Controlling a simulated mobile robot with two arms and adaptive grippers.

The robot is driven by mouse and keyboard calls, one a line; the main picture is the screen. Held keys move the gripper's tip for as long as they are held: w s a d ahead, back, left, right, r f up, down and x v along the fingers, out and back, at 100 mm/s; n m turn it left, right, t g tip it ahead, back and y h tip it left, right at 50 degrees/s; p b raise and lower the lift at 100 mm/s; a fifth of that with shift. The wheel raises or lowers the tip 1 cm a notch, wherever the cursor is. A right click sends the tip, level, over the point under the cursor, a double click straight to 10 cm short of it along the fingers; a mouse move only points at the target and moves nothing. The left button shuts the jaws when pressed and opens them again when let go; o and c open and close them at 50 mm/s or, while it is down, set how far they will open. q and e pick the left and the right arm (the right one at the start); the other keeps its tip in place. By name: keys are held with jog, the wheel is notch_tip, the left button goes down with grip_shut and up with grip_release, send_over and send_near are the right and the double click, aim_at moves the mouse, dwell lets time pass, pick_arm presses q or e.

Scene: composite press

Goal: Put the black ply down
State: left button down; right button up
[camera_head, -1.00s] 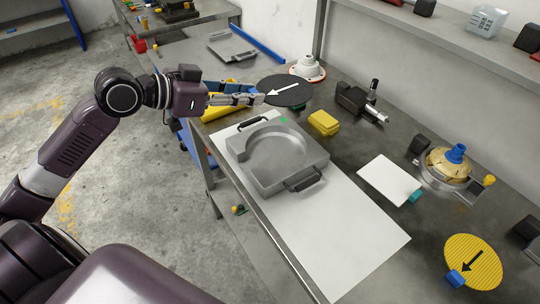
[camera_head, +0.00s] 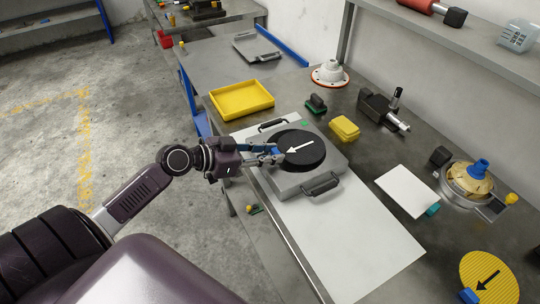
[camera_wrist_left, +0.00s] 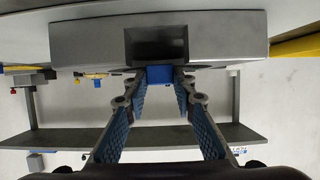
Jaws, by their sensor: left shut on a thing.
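The black ply (camera_head: 308,143) is a round dark disc with a white arrow pointing toward its left. It is over the round recess of the grey square mold (camera_head: 286,188); I cannot tell whether it touches the bottom. My left gripper (camera_head: 280,157) reaches in from the left side of the mold and is shut on the ply's blue tab (camera_head: 276,150). In the left wrist view the blue tab (camera_wrist_left: 160,75) sits between the fingertips, at the dark notch in the grey mold wall (camera_wrist_left: 90,45). My right gripper is not in view.
A yellow tray (camera_head: 242,113) stands behind the mold. A yellow ply (camera_head: 487,268) lies at the right. The white sheet (camera_head: 350,245) in front of the mold is bare.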

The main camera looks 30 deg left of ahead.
pick_arm(q)
jog(key=shift+s+f, duration=0.15)
jog(key=shift+f, duration=0.5)
jog(key=c, duration=1.6)
grip_release()
